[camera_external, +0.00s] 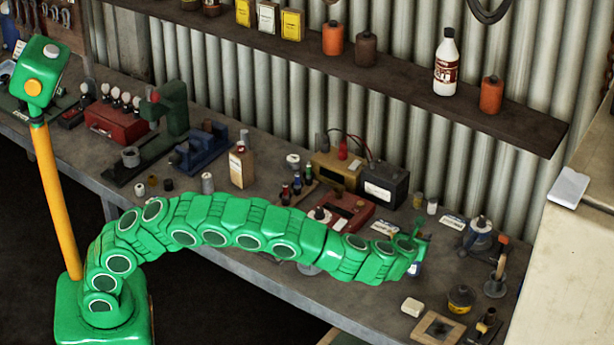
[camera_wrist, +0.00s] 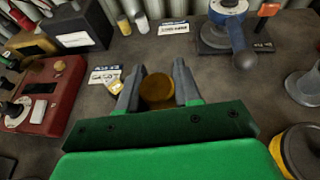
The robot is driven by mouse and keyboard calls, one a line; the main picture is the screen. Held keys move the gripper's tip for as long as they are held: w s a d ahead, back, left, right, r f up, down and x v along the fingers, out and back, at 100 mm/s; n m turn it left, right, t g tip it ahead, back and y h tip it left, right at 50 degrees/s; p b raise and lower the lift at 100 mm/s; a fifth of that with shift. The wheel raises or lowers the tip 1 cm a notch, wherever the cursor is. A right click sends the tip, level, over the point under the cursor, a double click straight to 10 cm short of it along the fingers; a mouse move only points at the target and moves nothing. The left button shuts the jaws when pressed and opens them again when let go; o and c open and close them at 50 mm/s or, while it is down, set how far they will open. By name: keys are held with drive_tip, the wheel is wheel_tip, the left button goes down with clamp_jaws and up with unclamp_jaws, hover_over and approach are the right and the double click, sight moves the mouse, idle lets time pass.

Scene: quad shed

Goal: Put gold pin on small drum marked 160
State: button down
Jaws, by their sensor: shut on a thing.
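My gripper (camera_wrist: 158,70) is shut on a gold-brown round piece, which I take to be the gold pin (camera_wrist: 157,91), held between the two grey fingers above the bench. In the external view my gripper (camera_external: 417,245) is over the right part of the bench, and the held piece cannot be made out there. I cannot read the mark 160 on anything. A small gold cylinder (camera_wrist: 124,25) and a small white cylinder (camera_wrist: 141,23) stand upright beyond the fingers; they also show in the external view, gold (camera_external: 418,200) and white (camera_external: 432,206).
Printed cards (camera_wrist: 173,28) (camera_wrist: 104,74) lie on the bench. A blue device with a round knob (camera_wrist: 229,20) stands at the far right. A red box (camera_wrist: 44,95) and black battery-like box (camera_wrist: 76,27) are left. A yellow-black tin (camera_wrist: 297,150) is near right.

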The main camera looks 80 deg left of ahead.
drive_tip(key=c, duration=0.8)
unclamp_jaws()
drive_tip(key=shift+s+d+r, duration=0.25)
drive_tip(key=shift+d, duration=0.1)
drive_tip(key=v, duration=1.1)
